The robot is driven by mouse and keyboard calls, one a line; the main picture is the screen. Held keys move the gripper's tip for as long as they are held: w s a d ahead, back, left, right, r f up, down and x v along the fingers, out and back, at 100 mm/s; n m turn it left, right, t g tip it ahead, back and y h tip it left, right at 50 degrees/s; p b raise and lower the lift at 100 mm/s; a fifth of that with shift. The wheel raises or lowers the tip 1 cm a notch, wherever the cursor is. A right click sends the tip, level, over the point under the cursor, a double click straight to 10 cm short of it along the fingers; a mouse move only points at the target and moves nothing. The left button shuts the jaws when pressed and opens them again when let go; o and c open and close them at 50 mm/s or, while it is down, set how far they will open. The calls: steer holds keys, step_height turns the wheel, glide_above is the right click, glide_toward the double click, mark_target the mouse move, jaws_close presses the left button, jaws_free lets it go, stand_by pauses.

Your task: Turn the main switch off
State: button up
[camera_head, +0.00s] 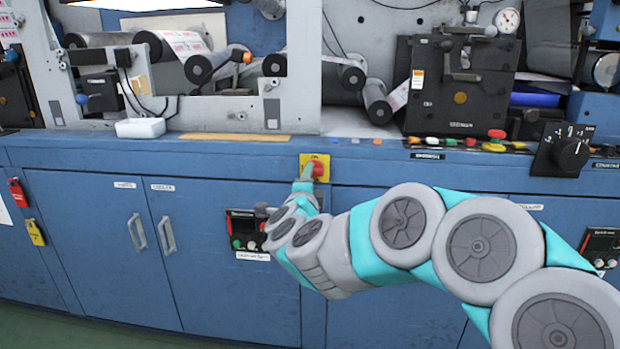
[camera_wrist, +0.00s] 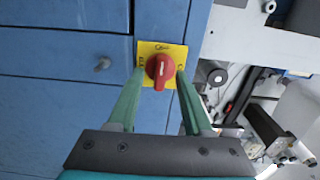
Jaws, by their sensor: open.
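The main switch is a red rotary knob (camera_wrist: 160,70) on a yellow plate (camera_wrist: 150,52), on the front of the blue machine cabinet. In the head view the red knob (camera_head: 318,168) shows just above my gripper's end, with the yellow plate (camera_head: 322,157) around it. My gripper (camera_wrist: 158,82) is open, with one green finger on each side of the knob in the wrist view. I cannot tell whether the fingers touch the knob. In the head view my gripper (camera_head: 308,178) covers the lower left part of the plate.
A small control panel (camera_head: 246,236) sits on the cabinet left of my arm. A black selector dial (camera_head: 568,153) and several coloured buttons (camera_head: 494,147) lie right along the ledge. Cabinet doors with handles (camera_head: 137,233) are at left. Rollers (camera_head: 205,66) stand above the ledge.

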steer(key=s, duration=0.6)
steer(key=shift+s, duration=0.15)
steer(key=shift+a, duration=0.15)
